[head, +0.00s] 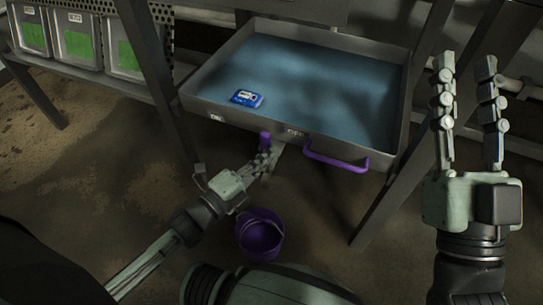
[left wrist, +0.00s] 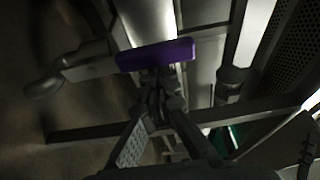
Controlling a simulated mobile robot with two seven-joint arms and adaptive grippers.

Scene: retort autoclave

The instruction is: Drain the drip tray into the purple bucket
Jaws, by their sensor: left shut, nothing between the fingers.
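The drip tray (head: 345,147) hangs under the frame and holds bluish liquid, with a blue cassette-like item (head: 247,98) in it. Its front wall carries an ON label, an OFF label and a purple bar handle (head: 335,160). A purple valve lever (head: 265,140) sits below the front wall; it also shows in the left wrist view (left wrist: 157,54). My left gripper (head: 265,160) is shut and empty, right at the lever; whether it touches cannot be told. The purple bucket (head: 260,236) stands upright on the floor below. My right gripper (head: 468,75) is open and empty, right of the tray.
Grey frame legs (head: 395,165) stand on both sides of the tray. Bins with green contents (head: 75,42) sit on a shelf at the upper left. In the left wrist view a metal outlet pipe (left wrist: 50,85) extends left of the lever.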

